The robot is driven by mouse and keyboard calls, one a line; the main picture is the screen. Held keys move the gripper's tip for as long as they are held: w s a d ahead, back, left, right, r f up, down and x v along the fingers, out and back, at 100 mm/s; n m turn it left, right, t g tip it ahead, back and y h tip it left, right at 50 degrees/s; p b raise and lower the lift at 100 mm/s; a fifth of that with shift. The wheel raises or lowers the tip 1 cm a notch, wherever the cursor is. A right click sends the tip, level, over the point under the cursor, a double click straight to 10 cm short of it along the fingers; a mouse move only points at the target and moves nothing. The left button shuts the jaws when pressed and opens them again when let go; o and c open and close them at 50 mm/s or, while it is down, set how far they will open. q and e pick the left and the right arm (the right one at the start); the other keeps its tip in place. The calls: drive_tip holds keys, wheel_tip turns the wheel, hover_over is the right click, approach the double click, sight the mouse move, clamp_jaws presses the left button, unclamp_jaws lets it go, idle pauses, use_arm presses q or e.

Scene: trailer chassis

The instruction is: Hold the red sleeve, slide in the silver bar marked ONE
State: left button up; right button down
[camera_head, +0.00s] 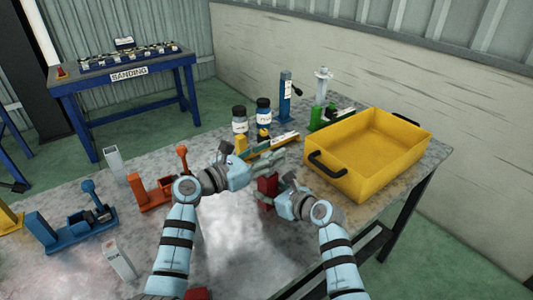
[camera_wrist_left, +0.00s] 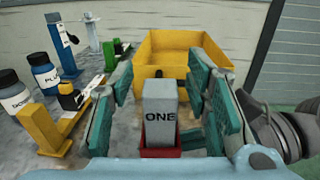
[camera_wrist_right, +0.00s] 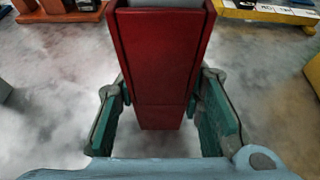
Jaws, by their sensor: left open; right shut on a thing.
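The red sleeve (camera_head: 267,188) is upright above the table, gripped low down by my right gripper (camera_head: 278,188). In the right wrist view the red sleeve (camera_wrist_right: 160,60) stands between the fingers of the right gripper (camera_wrist_right: 163,115). The silver bar marked ONE (camera_wrist_left: 160,112) stands in the mouth of the sleeve (camera_wrist_left: 148,153), its upper part sticking out. Its grey side also shows at the sleeve's open top in the right wrist view (camera_wrist_right: 165,3). My left gripper (camera_wrist_left: 160,90) is open, its fingers on either side of the bar and apart from it. How deep the bar sits is hidden.
A yellow bin (camera_head: 370,150) with black handles stands to the right. Two jars (camera_head: 240,122), a yellow fixture (camera_head: 262,147) and a green one (camera_head: 320,112) are behind. Orange (camera_head: 155,195) and blue (camera_head: 70,235) fixtures and two grey bars (camera_head: 118,258) are left.

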use_arm(q)
drive_tip(key=shift+r, duration=0.75)
drive_tip(key=v, duration=1.2)
drive_tip(key=shift+f, duration=0.2)
use_arm(e)
drive_tip(key=c, duration=1)
unclamp_jaws()
drive_tip(key=shift+o, duration=0.2)
